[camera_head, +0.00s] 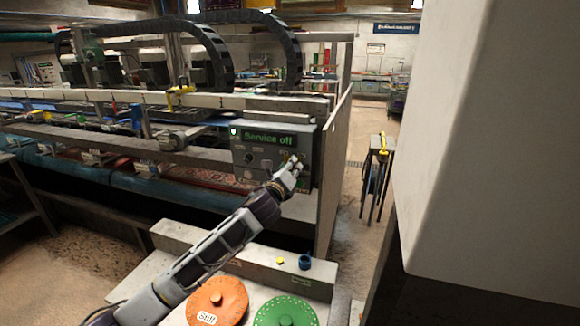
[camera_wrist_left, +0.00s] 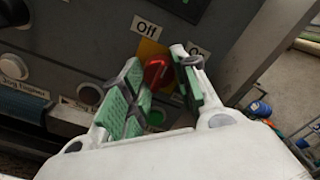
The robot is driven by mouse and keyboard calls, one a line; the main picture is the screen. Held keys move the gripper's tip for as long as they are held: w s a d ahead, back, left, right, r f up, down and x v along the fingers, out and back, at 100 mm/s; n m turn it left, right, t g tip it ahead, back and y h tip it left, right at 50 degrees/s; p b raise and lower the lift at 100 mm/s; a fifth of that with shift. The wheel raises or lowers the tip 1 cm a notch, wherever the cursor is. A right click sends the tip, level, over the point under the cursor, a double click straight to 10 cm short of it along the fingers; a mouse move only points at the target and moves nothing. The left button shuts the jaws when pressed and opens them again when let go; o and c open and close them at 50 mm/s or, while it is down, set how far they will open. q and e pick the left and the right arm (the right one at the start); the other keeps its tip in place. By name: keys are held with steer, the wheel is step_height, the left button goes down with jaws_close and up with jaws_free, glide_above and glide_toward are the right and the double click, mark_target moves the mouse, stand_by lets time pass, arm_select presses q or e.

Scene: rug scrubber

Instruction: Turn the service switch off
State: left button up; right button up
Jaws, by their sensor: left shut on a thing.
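The service switch is a red knob (camera_wrist_left: 156,72) on a yellow plate, with an "Off" label above it and an "On" label to its upper right. It sits on a grey control panel (camera_head: 243,169), whose green display (camera_head: 270,138) reads "Service off". My left gripper (camera_head: 294,163) reaches the right part of this panel. In the left wrist view its green-padded fingers (camera_wrist_left: 160,64) are on either side of the red knob, shut on it. In the head view the gripper hides the knob. My right gripper is in neither view.
The panel also has a white button (camera_wrist_left: 14,66) and other buttons. The rug machine's conveyor (camera_head: 110,145) stretches left. Below the arm, a bench holds an orange disc (camera_head: 228,292) and a green disc (camera_head: 285,312). A stool (camera_head: 378,165) stands on open floor to the right.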

arm_select(q)
steer(key=shift+n+p, duration=0.7)
steer(key=shift+n, duration=3.1)
steer(key=o, duration=1)
steer(key=shift+s, duration=0.2)
steer(key=shift+v, duration=5.85)
steer(key=shift+a, duration=0.1)
